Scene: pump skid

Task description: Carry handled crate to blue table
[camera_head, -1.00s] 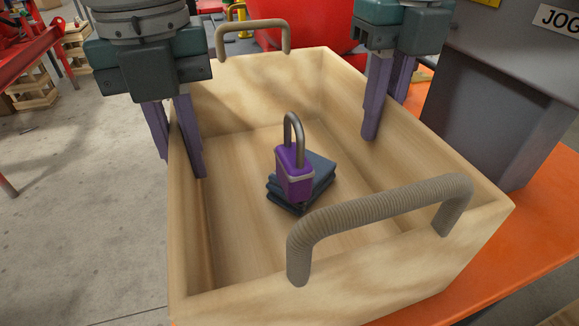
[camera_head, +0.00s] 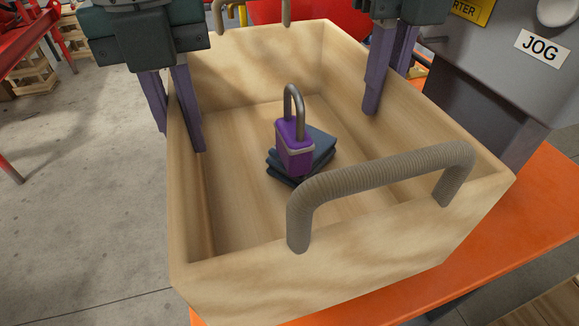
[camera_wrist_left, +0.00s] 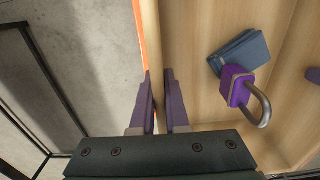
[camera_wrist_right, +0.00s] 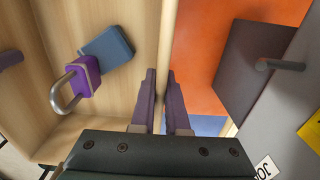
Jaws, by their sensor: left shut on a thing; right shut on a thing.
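The handled crate (camera_head: 235,280) is an open pale wooden box with a ribbed grey-brown handle at each short end. The near handle (camera_head: 380,182) is in full view; the far handle (camera_head: 287,12) is cut by the top edge. My left gripper (camera_head: 181,140) is shut on the crate's left wall, one finger inside and one outside. My right gripper (camera_head: 386,85) is shut on the right wall likewise. Inside the crate, a purple padlock (camera_head: 294,148) with a grey shackle rests against dark blue flat pieces (camera_head: 318,150). I cannot make out a blue table for certain.
An orange surface (camera_head: 535,205) lies below and right of the crate; I cannot tell whether they touch. A grey cabinet (camera_head: 490,60) with a JOG label stands close on the right. Bare concrete floor (camera_head: 85,190) is at left. A blue patch (camera_wrist_right: 208,125) shows in the right wrist view.

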